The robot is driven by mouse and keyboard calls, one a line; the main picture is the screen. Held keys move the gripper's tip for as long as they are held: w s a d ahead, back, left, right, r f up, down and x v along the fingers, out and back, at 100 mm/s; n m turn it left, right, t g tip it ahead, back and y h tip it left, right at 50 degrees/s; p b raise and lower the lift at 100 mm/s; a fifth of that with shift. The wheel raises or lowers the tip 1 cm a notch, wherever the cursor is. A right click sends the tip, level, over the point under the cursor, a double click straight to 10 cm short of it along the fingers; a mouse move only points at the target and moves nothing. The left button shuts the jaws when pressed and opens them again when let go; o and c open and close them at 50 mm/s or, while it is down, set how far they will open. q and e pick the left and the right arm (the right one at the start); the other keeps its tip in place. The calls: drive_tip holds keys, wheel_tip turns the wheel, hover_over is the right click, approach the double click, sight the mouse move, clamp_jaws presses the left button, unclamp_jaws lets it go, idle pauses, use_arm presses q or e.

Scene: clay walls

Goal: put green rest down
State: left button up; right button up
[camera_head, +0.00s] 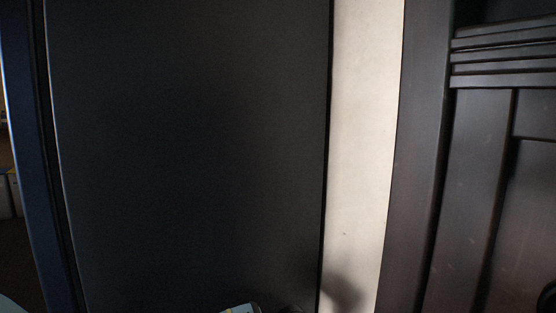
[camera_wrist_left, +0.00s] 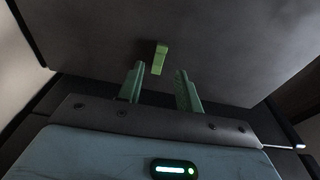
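A small light-green block, which I take to be the green rest (camera_wrist_left: 159,58), shows in the left wrist view. It lies between and slightly beyond the fingertips of my left gripper (camera_wrist_left: 160,70). The two darker green fingers stand apart, with a visible gap on each side of the rest. A dark grey surface (camera_wrist_left: 230,50) is behind it; whether the rest touches that surface I cannot tell. The rest cannot be made out in the head view. My right gripper is in neither view.
In the head view a large dark flat panel (camera_head: 190,150) fills the left and middle. A pale wall strip (camera_head: 365,130) is right of it, then a dark panelled piece (camera_head: 480,180). A small pale thing at the bottom edge (camera_head: 240,309) is mostly cut off.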

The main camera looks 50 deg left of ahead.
use_arm(q)
wheel_tip(320, 180, up, 9)
drive_tip(key=d, duration=0.1)
drive_tip(key=shift+s+d, duration=0.15)
drive_tip(key=shift+s, duration=0.05)
drive_tip(key=shift+f, duration=0.1)
